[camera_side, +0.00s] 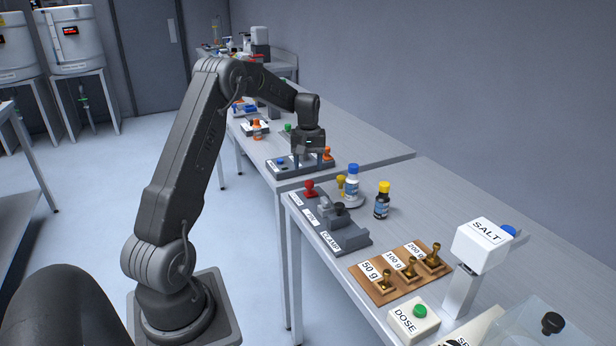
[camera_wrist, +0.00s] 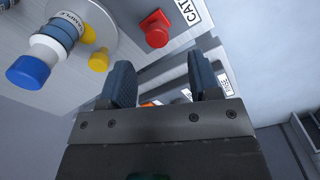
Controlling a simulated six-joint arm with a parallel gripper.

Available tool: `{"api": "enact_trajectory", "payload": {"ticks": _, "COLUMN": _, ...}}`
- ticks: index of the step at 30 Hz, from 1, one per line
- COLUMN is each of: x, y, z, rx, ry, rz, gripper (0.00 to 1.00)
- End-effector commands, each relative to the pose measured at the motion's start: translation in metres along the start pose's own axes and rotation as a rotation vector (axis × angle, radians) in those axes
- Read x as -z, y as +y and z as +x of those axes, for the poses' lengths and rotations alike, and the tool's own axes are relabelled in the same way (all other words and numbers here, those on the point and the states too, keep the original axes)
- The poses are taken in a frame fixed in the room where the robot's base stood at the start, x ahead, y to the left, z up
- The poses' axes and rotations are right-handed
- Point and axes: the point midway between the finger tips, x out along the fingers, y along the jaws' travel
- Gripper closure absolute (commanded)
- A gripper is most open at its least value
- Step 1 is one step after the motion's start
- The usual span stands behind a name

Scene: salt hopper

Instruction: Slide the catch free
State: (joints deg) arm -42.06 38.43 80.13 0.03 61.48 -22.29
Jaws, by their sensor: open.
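In the side view a red knob (camera_side: 310,187) stands at the far end of a grey fixture (camera_side: 352,241) that carries several labels, one reading CLAMP. In the wrist view the red knob (camera_wrist: 157,29) sits beside a white label (camera_wrist: 195,10) of which "CAT" can be read. My gripper (camera_side: 308,156) is beyond the fixture in the side view, over or near a grey panel (camera_side: 292,168) with blue and orange knobs. In the wrist view my gripper (camera_wrist: 164,80) has its two blue-grey fingers apart. The red knob is ahead of the fingers, not between them.
A blue-capped bottle (camera_side: 352,186), a yellow knob (camera_side: 341,183) and a yellow-capped bottle (camera_side: 383,200) stand close to the fixture. Brass weights on a wooden board (camera_side: 391,286), a DOSE button box (camera_side: 413,320) and a SALT hopper (camera_side: 484,243) are farther along the bench.

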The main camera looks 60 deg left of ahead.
Motion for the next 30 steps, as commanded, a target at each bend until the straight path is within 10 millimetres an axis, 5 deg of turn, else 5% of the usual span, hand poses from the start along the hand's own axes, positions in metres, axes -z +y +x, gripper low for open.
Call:
{"api": "enact_trajectory", "payload": {"ticks": 6, "x": 0.001, "y": 0.0, "z": -0.048, "rx": -0.001, "ry": 0.003, "rz": 0.0, "gripper": 0.43}}
{"api": "enact_trajectory", "payload": {"ticks": 12, "x": 0.001, "y": 0.0, "z": -0.071, "rx": 0.0, "ry": 0.001, "rz": 0.0, "gripper": 0.43}}
{"api": "enact_trajectory", "payload": {"ticks": 30, "x": -0.004, "y": 0.002, "z": -0.08, "rx": -0.001, "ry": 0.004, "rz": 0.01, "gripper": 0.43}}
